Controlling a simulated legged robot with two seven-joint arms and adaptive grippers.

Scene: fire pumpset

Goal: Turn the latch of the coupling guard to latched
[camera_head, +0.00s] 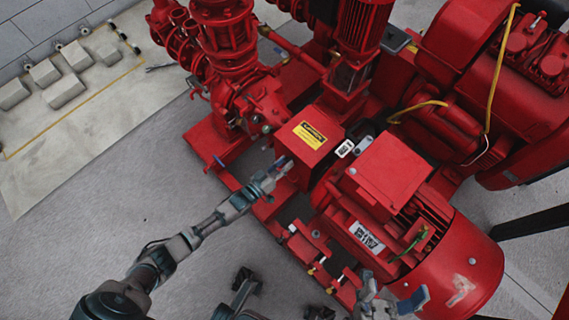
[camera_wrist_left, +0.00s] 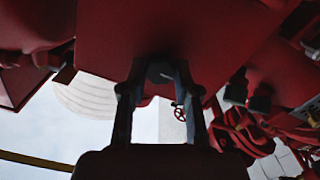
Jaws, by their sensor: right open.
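The coupling guard (camera_head: 312,137) is a red box with a yellow label, between the pump and the motor in the head view. My left gripper (camera_head: 284,165) is at its lower left side. In the left wrist view, the two fingers of my left gripper (camera_wrist_left: 160,78) stand apart against the red guard surface (camera_wrist_left: 150,30). A small dark piece, perhaps the latch (camera_wrist_left: 160,71), shows between the fingertips. I cannot tell whether the fingers touch it. The latch is not clear in the head view. My right gripper (camera_head: 392,300) is open and empty, low in front of the motor.
The red motor (camera_head: 440,265) stands right of the guard, and red pump pipes (camera_head: 225,40) rise behind it. Small brass fittings (camera_head: 312,268) stick up from the base near my right gripper. The grey floor (camera_head: 130,235) at left is clear around my left arm.

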